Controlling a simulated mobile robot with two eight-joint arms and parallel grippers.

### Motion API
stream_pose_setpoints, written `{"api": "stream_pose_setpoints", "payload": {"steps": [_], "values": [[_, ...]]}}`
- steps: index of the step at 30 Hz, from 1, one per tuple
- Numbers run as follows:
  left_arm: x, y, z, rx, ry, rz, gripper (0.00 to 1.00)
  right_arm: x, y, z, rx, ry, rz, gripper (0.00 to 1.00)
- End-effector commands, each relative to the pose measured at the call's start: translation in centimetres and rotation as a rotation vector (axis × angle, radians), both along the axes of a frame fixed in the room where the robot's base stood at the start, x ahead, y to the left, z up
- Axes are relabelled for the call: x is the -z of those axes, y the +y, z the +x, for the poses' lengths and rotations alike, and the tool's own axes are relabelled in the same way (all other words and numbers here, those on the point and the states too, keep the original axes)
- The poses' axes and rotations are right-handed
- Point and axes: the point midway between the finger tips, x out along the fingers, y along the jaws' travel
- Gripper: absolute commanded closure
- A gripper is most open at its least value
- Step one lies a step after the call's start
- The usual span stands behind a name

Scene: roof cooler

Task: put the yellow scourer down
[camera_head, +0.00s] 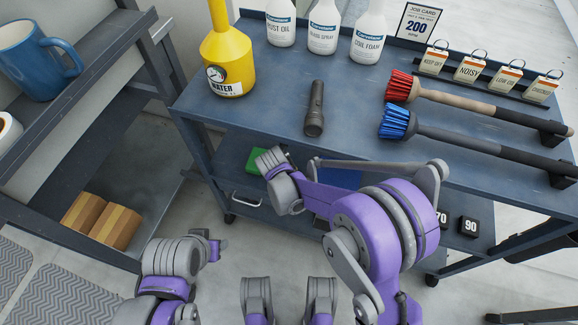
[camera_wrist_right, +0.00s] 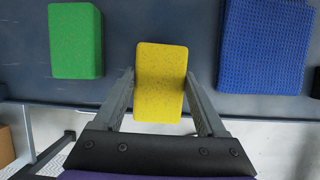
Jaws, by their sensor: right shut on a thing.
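In the right wrist view my right gripper (camera_wrist_right: 159,76) is shut on the yellow scourer (camera_wrist_right: 160,98), one finger on each long side. The scourer is between a green block (camera_wrist_right: 75,40) on the left and a blue textured pad (camera_wrist_right: 263,45) on the right. Its near end overlaps the dark shelf's front edge in that view. I cannot tell whether it touches the shelf. In the head view my right arm reaches in at the lower shelf (camera_head: 232,152) and hides the scourer and gripper.
The green block (camera_head: 258,160) and blue pad (camera_head: 340,178) show on the lower shelf. The top shelf (camera_head: 270,110) above holds a yellow water can (camera_head: 228,60), spray bottles, a torch (camera_head: 315,108), red (camera_head: 401,86) and blue (camera_head: 396,122) brushes. Dark blocks (camera_head: 468,226) lie right of my arm.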

Motion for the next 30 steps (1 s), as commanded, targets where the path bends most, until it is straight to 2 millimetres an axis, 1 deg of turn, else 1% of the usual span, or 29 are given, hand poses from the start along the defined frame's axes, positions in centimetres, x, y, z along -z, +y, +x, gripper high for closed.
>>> {"api": "stream_pose_setpoints", "payload": {"steps": [5,11,12,13,15,22,25,26,27,30], "values": [[0.2,0.0,0.0,0.0,0.0,0.0,0.5,0.0,-0.3,1.1,0.001,0.0,0.001,0.71],[0.7,0.0,0.1,0.0,0.002,0.0,0.5,0.1,-1.4,4.2,0.002,-0.001,0.0,0.71],[1.0,0.0,0.2,0.0,0.002,0.0,0.5,0.6,-1.4,4.4,0.0,0.0,0.0,0.71],[1.2,0.0,0.2,0.0,0.003,0.0,0.5,1.1,-1.3,4.3,-0.001,0.0,0.0,0.71],[1.3,0.0,0.2,0.0,0.003,0.0,0.5,1.6,-1.3,4.2,-0.001,0.0,0.001,0.71],[1.2,0.0,0.2,0.0,0.003,0.0,0.5,1.5,-1.3,4.1,0.0,0.0,0.001,0.71],[1.5,0.0,0.2,0.0,0.003,0.0,0.5,1.8,-1.3,4.1,0.0,0.0,0.001,0.71],[1.5,0.0,0.2,0.0,0.003,0.0,0.5,1.8,-1.3,4.1,0.0,0.0,0.001,0.23],[1.4,0.0,0.2,0.0,0.003,0.0,0.5,1.8,-1.3,4.1,0.0,0.0,0.001,0.15],[1.4,0.0,0.2,0.0,0.003,0.0,0.5,1.7,-1.3,4.1,0.0,0.0,0.001,0.0]]}}
